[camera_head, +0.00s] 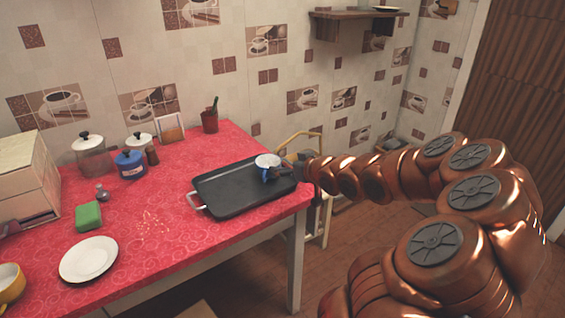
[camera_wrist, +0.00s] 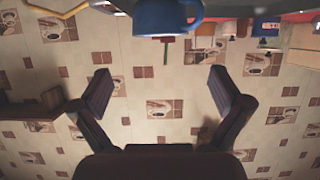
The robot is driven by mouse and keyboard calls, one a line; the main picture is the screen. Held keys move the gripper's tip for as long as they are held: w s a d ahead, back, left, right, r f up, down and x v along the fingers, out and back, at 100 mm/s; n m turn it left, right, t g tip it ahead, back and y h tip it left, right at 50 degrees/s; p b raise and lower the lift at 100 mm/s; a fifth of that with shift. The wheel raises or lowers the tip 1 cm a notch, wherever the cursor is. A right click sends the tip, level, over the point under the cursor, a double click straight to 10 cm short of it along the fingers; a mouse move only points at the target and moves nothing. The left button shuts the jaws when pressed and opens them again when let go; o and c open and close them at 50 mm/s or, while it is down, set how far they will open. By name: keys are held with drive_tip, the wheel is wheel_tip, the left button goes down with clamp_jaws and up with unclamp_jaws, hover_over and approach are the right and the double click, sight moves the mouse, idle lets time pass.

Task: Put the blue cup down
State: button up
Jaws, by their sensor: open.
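The blue cup (camera_head: 269,161) has a white inside and stands upright on the right end of the black tray (camera_head: 222,193), near its far edge. In the wrist view the blue cup (camera_wrist: 166,14) shows at the top edge, cut off by the frame, with its handle visible. My gripper (camera_wrist: 160,92) is open, its two fingers wide apart with nothing between them. In the wrist view the cup lies above the fingertips and apart from them. In the head view my gripper is just right of the cup, partly hidden by the wrist, and its fingers are hard to make out.
The tray lies on a red-clothed table (camera_head: 160,262). Cloth left of the tray is mostly clear.

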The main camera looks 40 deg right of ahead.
drive_tip(key=shift+s, duration=0.25)
drive_tip(key=shift+a, duration=0.15)
drive_tip(key=a+f+g, duration=0.1)
drive_tip(key=a, duration=0.1)
drive_tip(key=s+a+f+g, duration=0.1)
drive_tip(key=a, duration=0.2)
drive_tip(key=s+a+f+g, duration=0.1)
drive_tip(key=a, duration=0.1)
drive_tip(key=shift+a+f+n+g, duration=0.25)
drive_tip(key=shift+n+g, duration=0.15)
drive_tip(key=s+a+g, duration=0.4)
drive_tip(key=s+a, duration=0.3)
drive_tip(key=s, duration=0.4)
drive_tip(key=s+a+g, duration=0.4)
drive_tip(key=s+a, duration=0.4)
drive_tip(key=s, duration=0.3)
drive_tip(key=s+a+g+y, duration=0.1)
drive_tip(key=s+a+g, duration=0.3)
drive_tip(key=s+a, duration=0.3)
drive_tip(key=s, duration=0.4)
drive_tip(key=shift+a+f+g, duration=0.15)
drive_tip(key=shift+a+g, duration=0.1)
drive_tip(key=shift+g, duration=0.15)
wheel_tip(320, 180, up, 17)
drive_tip(key=w+t+p, duration=0.1)
drive_tip(key=p, duration=1.4)
drive_tip(key=shift+p, duration=0.35)
